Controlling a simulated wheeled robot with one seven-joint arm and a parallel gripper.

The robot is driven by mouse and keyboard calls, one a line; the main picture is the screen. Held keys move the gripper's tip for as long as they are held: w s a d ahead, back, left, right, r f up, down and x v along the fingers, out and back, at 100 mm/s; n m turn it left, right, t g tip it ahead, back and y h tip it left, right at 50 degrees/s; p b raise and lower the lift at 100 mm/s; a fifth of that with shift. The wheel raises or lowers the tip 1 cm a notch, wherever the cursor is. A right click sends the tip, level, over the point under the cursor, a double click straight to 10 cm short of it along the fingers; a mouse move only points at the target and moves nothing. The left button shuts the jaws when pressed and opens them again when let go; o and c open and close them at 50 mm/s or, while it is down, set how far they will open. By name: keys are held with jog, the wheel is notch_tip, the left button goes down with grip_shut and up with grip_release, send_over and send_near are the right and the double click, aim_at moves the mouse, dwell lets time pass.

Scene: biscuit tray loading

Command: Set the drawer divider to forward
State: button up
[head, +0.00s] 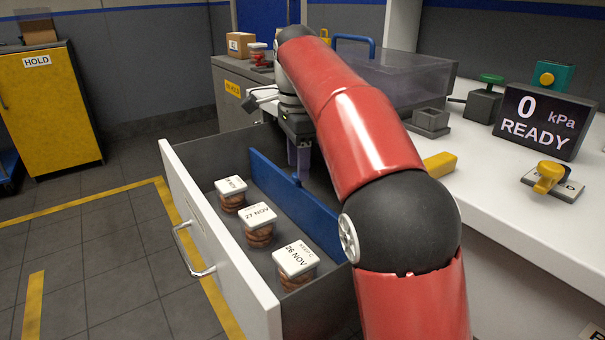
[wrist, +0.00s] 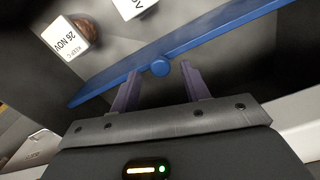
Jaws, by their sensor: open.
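The open drawer (head: 220,268) holds a blue divider (head: 318,212) standing lengthwise in it. In the wrist view the blue divider (wrist: 105,84) runs slantwise across the picture, with a round blue knob (wrist: 160,67) on it. My gripper (head: 300,172) reaches down into the drawer at the divider. In the wrist view my gripper (wrist: 159,82) is open, its two purple fingers on either side of the knob. I cannot tell whether the fingers touch the knob or the divider. My arm hides the divider's near right end.
The white counter (head: 480,185) on the right carries a READY display (head: 543,121) and a yellow-handled switch (head: 551,178).

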aim_at(299, 200)
jog(key=shift+f, duration=1.15)
grip_shut()
